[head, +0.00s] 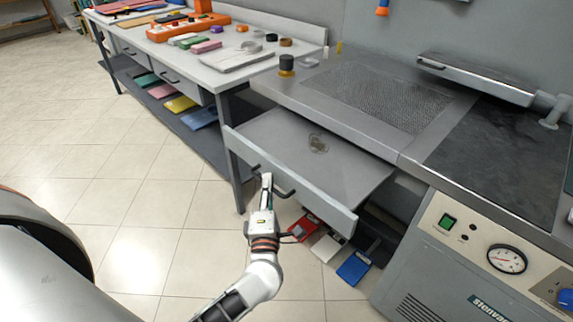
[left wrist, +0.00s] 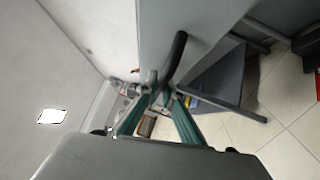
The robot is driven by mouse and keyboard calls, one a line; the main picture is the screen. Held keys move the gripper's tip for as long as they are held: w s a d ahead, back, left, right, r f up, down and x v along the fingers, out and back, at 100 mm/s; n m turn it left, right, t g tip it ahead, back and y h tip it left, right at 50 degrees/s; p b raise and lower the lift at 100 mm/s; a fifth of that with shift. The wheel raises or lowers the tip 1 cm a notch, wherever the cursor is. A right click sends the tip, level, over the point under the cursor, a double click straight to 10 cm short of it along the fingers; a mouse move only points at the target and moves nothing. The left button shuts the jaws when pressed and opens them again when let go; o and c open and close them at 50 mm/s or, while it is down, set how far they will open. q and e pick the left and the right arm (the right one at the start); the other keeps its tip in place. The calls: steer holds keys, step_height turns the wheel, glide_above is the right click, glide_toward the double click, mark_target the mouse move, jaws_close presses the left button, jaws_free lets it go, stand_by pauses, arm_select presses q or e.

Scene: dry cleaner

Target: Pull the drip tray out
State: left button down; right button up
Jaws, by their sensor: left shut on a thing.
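The drip tray (head: 345,168) is a wide grey metal tray that stands well out of the front of the steaming unit, below its perforated grid. A stain marks its floor. Its front panel (head: 325,203) carries a dark bar handle (head: 285,192). My left gripper (head: 266,180) is shut on the handle, near its left end. In the left wrist view the black handle (left wrist: 178,55) runs up from between the fingertips of my left gripper (left wrist: 160,80), against the grey panel. My right gripper is not in view.
A work table (head: 215,72) with pads and an orange rack stands to the left. A control panel (head: 490,250) with a gauge is at the right. Red, white and blue items (head: 353,268) lie on the floor below the tray. The tiled floor (head: 130,190) in front is clear.

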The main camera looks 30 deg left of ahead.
arm_select(q)
steer(key=s+a+p, duration=0.2)
steer(key=s+a, duration=0.1)
steer(key=s, duration=0.6)
steer(key=shift+a, duration=0.2)
steer(key=c, duration=2.4)
jaws_free()
steer(key=shift+c, duration=0.2)
steer(key=v, duration=1.2)
